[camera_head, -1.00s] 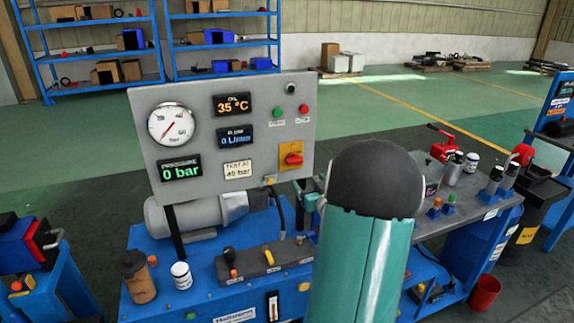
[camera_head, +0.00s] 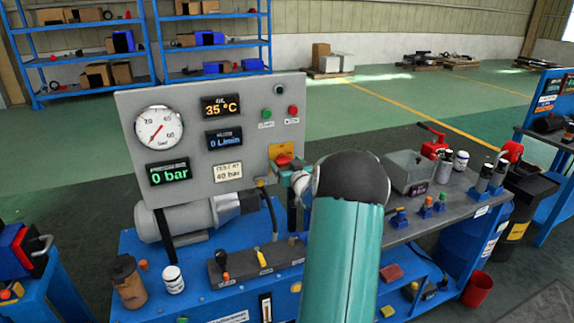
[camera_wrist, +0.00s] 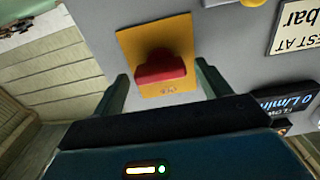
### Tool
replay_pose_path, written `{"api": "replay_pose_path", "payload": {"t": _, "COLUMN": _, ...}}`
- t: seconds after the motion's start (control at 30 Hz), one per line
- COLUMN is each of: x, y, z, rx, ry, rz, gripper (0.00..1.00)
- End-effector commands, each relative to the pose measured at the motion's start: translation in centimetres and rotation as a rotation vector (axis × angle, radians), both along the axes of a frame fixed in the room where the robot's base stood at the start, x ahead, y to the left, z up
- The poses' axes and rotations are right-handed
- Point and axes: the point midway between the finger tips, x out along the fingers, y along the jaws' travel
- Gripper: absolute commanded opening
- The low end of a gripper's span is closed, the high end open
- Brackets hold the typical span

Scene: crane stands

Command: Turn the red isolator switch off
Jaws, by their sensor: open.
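The red isolator switch (camera_wrist: 160,67) is a red handle on a yellow plate (camera_wrist: 180,32) on the grey panel. In the wrist view my gripper (camera_wrist: 161,78) is open, one finger on each side of the red handle, with gaps on both sides. Whether the fingertips reach the panel I cannot tell. In the head view the red switch (camera_head: 284,160) shows at the panel's lower right, partly hidden by my gripper (camera_head: 297,180) and arm.
The grey panel (camera_head: 190,110) carries a gauge (camera_head: 159,128), lit displays and a green and a red button (camera_head: 293,111). Below stand levers on a dark block (camera_head: 235,266) and a brown bottle (camera_head: 128,280). A bench (camera_head: 450,198) with tools stands right.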

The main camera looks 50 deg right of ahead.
Motion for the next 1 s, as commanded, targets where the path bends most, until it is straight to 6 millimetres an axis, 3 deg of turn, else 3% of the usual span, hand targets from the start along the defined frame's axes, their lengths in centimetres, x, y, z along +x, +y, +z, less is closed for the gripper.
{"api": "replay_pose_path", "payload": {"t": 0.1, "x": -0.02, "y": 0.01, "z": 0.01, "rx": 0.000, "ry": 0.000, "rz": 0.000, "gripper": 0.76}}
{"api": "replay_pose_path", "payload": {"t": 0.33, "x": -0.04, "y": 0.00, "z": 0.01, "rx": 0.000, "ry": 0.000, "rz": 0.000, "gripper": 0.32}}
{"api": "replay_pose_path", "payload": {"t": 0.67, "x": -0.04, "y": 0.03, "z": 0.02, "rx": -0.027, "ry": 0.016, "rz": 0.000, "gripper": 0.32}}
{"api": "replay_pose_path", "payload": {"t": 1.0, "x": 0.06, "y": 0.16, "z": 0.05, "rx": -0.192, "ry": 0.114, "rz": 0.001, "gripper": 0.32}}
